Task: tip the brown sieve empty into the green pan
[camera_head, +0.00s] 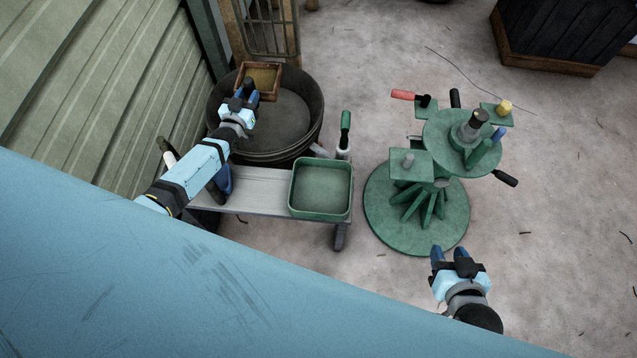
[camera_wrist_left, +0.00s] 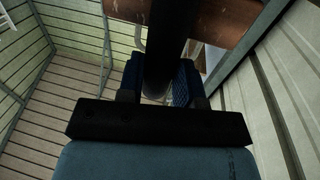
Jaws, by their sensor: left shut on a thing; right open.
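The brown sieve (camera_head: 276,90) is a small square wooden tray with a yellowish inside, high over the dark round tub in the head view. My left gripper (camera_head: 247,92) is shut on its dark handle; the handle (camera_wrist_left: 168,45) runs between the fingers in the left wrist view, with part of the sieve's brown frame (camera_wrist_left: 222,18) beyond it. The sieve looks about level; whether anything lies in it is unclear. The green pan (camera_head: 320,188) sits on the grey bench, to the right and nearer, and looks empty. My right gripper (camera_head: 449,255) is open and empty at lower right.
The dark tub (camera_head: 290,118) stands behind the grey bench (camera_head: 262,198). A green-handled tool (camera_head: 345,130) stands behind the pan. A green round stand (camera_head: 415,225) with tools on it is to the right. A corrugated wall (camera_head: 75,80) is close on the left.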

